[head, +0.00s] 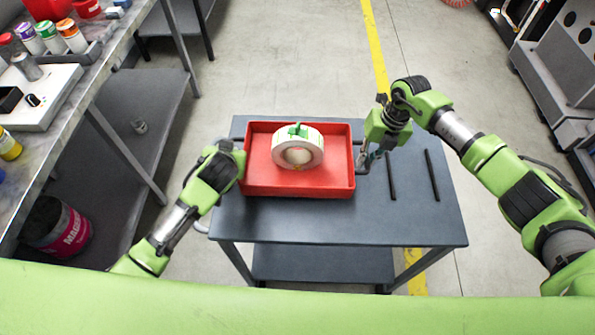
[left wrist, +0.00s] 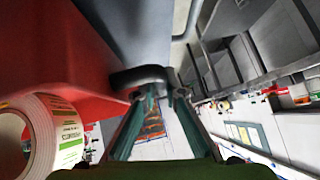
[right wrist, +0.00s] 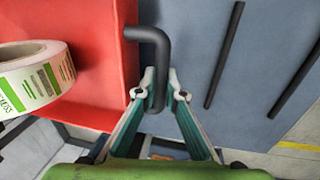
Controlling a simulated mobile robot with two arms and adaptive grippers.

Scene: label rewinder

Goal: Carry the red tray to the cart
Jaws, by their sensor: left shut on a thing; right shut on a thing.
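The red tray (head: 345,185) is over the left part of the cart (head: 420,225); I cannot tell whether it rests on the top or is just above it. A roll of white and green labels (head: 310,150) lies in the tray. My left gripper (left wrist: 163,90) is shut on the dark handle (left wrist: 135,77) at the tray's left side. My right gripper (right wrist: 160,97) is shut on the dark bent handle (right wrist: 148,34) at the tray's right side. In the head view my right gripper (head: 364,160) shows beside the tray, while the left fingertips are hidden.
Two dark bars (head: 391,176) lie on the cart top to the right of the tray. A workbench (head: 95,75) with bottles stands at the left, with a bucket (head: 68,228) below. Grey equipment (head: 560,70) stands at the far right. The floor behind the cart is clear.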

